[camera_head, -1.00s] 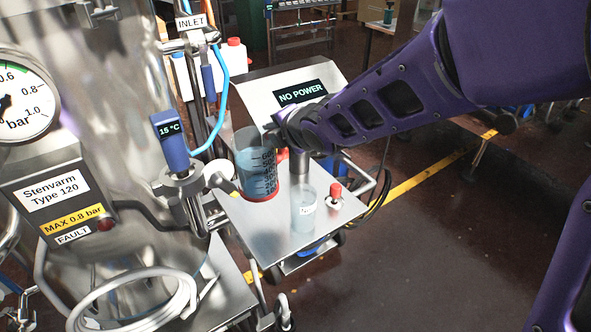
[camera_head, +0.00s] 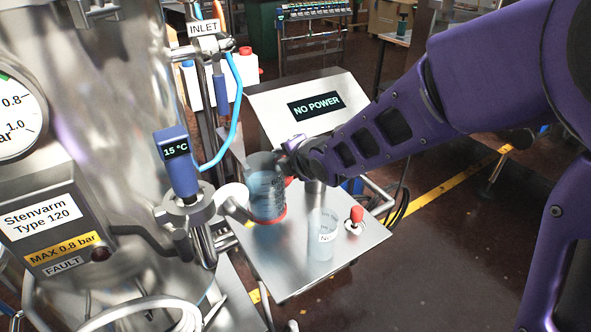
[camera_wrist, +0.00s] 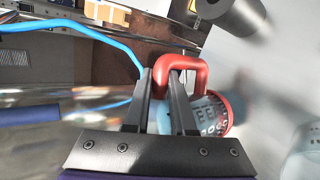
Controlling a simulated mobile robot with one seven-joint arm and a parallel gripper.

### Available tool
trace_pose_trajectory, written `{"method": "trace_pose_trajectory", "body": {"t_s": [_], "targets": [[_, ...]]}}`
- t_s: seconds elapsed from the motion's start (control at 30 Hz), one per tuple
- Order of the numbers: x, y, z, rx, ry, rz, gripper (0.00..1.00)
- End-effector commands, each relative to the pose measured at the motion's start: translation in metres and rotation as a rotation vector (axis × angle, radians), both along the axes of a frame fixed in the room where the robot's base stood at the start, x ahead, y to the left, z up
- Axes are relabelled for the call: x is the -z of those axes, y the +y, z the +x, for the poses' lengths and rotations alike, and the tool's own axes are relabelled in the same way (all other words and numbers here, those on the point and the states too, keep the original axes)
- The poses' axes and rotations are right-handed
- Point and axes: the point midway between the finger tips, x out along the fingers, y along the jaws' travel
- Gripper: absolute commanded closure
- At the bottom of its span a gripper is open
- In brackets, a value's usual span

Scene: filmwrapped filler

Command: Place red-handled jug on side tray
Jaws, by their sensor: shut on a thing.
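The jug (camera_head: 264,192) is clear with dark scale marks, bluish contents and a red base ring. It is upright or nearly so at the left part of the metal side tray (camera_head: 290,275). Whether its base touches the tray, I cannot tell. My gripper (camera_head: 293,160) is at the jug's upper right, and its fingers are mostly hidden by my arm in the head view. In the wrist view, my gripper (camera_wrist: 162,95) is shut on the jug's red handle (camera_wrist: 190,65), with the jug body (camera_wrist: 207,115) to the right of the fingers.
A clear labelled beaker (camera_head: 322,236) and a red-topped item (camera_head: 355,218) stand on the tray right of the jug. A NO POWER panel (camera_head: 313,104) rises behind. A steel vessel (camera_head: 120,120) with a 15 °C sensor (camera_head: 177,160) is at left. The tray's front is clear.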

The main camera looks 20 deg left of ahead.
Motion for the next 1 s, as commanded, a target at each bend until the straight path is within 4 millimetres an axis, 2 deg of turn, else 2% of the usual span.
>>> {"method": "trace_pose_trajectory", "body": {"t_s": [0.3,0.53,0.57,0.7,0.73,1.0], "targets": [[0.036,0.001,0.000,0.000,-0.003,0.003,1.00],[0.037,0.000,0.001,0.001,-0.005,0.002,1.00],[0.039,0.000,0.000,0.000,-0.002,0.000,0.75],[0.039,0.000,0.000,0.000,-0.002,0.000,0.50],[0.039,0.000,0.000,0.000,-0.002,0.000,0.47],[0.038,0.000,0.000,0.000,-0.002,0.000,0.47]]}}
